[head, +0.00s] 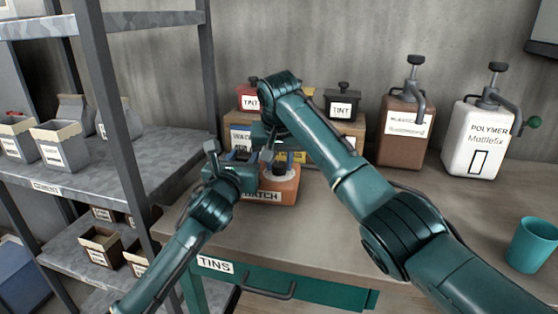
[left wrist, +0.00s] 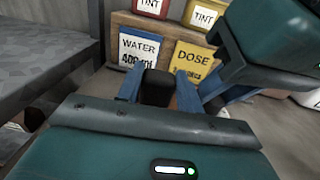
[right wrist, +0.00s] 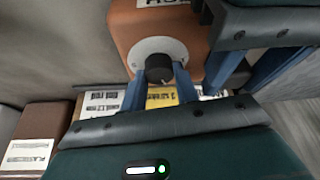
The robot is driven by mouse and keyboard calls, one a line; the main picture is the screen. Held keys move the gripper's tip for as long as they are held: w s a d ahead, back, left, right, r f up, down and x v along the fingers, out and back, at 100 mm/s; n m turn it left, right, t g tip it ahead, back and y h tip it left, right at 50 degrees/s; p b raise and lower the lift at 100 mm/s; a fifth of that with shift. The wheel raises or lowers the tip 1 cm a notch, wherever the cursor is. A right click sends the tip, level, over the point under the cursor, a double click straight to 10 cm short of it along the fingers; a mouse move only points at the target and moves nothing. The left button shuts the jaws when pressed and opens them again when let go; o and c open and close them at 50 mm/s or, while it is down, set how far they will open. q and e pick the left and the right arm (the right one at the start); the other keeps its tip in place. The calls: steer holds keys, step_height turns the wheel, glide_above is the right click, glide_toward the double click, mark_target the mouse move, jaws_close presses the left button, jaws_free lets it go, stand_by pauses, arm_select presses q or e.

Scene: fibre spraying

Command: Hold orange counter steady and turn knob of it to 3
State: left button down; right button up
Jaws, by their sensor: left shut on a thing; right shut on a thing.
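In the right wrist view the counter (right wrist: 203,42) shows a round pale dial (right wrist: 140,50) with a black knob (right wrist: 159,68). My right gripper (right wrist: 160,85) has its blue fingers shut on this knob. My left gripper (head: 262,172) comes in from the left; in the left wrist view its fingers (left wrist: 158,90) are shut on a dark part of the counter (left wrist: 157,84). The dial's numbers are not readable.
A brown jug (head: 404,125), a white polymer jug (head: 474,140) and a teal cup (head: 532,245) stand to the right. A shelf rack (head: 165,150) is close on the left.

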steer(key=shift+c, duration=0.7)
steer(key=shift+a+m+h, duration=0.1)
steer(key=shift+m+h, duration=0.8)
steer(key=shift+m, duration=1.4)
steer(key=o, duration=1)
steer(key=shift+g, duration=0.3)
steer(key=v, duration=1.2)
arm_select(q)
steer(key=c, duration=0.8)
jaws_free()
steer(key=shift+c, duration=0.2)
